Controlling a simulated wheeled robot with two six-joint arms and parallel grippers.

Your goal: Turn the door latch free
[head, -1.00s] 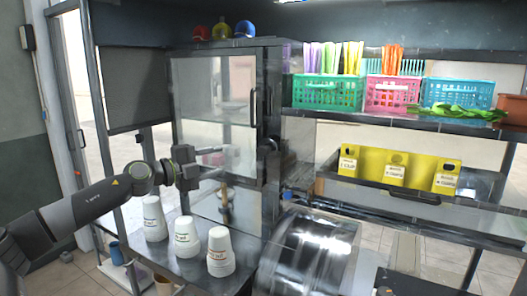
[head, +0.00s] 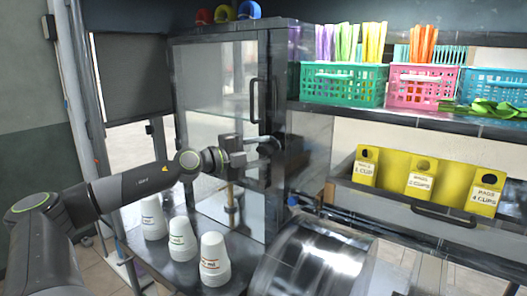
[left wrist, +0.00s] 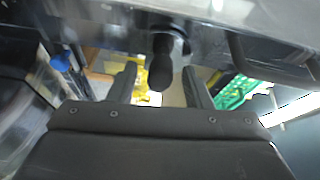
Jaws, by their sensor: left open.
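The glass door (head: 213,90) of the press cabinet is closed in the head view. Its dark latch (head: 270,146) sits at the door's right edge, below the vertical handle (head: 254,101). My left gripper (head: 250,148) is open right beside the latch. In the left wrist view the latch's black knob (left wrist: 161,72) lies between the two fingers of my left gripper (left wrist: 160,84), with gaps on both sides. Part of the latch is hidden behind the gripper in the head view. My right gripper is not in view.
Stacks of white cups (head: 213,260) stand on the metal counter (head: 173,267) below my left arm. A metal drum (head: 310,262) is at the lower middle. Shelves at right hold a green basket (head: 343,85), a pink basket (head: 413,87) and yellow bag boxes (head: 425,178).

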